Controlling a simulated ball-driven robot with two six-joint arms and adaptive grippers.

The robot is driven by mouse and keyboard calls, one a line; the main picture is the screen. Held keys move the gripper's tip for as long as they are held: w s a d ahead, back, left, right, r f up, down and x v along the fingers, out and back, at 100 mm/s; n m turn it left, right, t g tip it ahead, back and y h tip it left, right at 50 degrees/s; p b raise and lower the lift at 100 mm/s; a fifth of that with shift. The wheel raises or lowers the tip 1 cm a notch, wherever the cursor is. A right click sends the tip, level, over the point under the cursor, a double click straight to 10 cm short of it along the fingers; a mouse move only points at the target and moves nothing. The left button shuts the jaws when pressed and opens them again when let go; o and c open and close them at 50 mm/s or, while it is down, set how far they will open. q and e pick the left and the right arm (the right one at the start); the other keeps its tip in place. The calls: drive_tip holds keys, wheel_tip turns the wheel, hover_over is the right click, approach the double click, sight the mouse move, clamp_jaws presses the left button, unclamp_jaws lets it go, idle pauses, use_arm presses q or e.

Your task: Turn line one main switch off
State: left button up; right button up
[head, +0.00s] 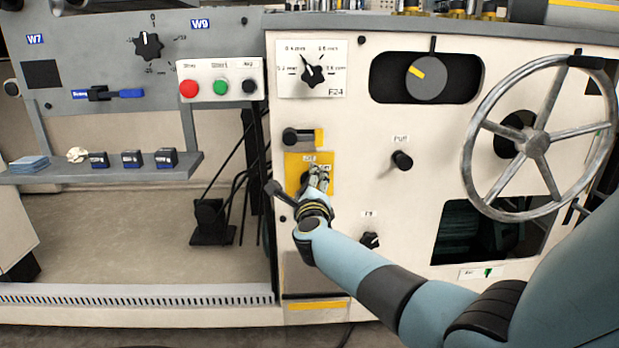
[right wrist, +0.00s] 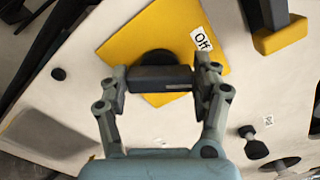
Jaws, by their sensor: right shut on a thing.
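The line one main switch is a dark rotary handle (right wrist: 160,78) on a yellow plate (head: 294,160) on the cream machine front. The plate (right wrist: 130,50) fills the upper middle of the right wrist view, with an "Off" label (right wrist: 201,39) by the right fingertip. My right gripper (head: 319,178) is at the switch in the head view and covers most of it. In the right wrist view its fingers (right wrist: 160,82) are shut on the two ends of the handle. I cannot tell which setting the handle is at. My left gripper is not in view.
A black-and-yellow handle (head: 303,137) sits just above the plate. A knob marked "Puff" (head: 402,160), a smaller knob (head: 369,240) and a large handwheel (head: 537,142) are to the right. Red, green and black buttons (head: 220,87) and a grey shelf (head: 110,172) are at left.

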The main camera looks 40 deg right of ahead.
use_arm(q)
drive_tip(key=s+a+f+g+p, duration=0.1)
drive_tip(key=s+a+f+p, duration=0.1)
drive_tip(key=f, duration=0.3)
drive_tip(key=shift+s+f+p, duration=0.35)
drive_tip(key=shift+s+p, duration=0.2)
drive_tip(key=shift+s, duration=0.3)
use_arm(e)
drive_tip(key=shift+f+n, duration=0.15)
drive_tip(key=shift+n, duration=1.55)
drive_tip(key=shift+f+n, duration=0.1)
drive_tip(key=shift+n, duration=1.6)
drive_tip(key=o, duration=1.2)
drive_tip(key=shift+a, duration=0.1)
drive_tip(key=v, duration=1.2)
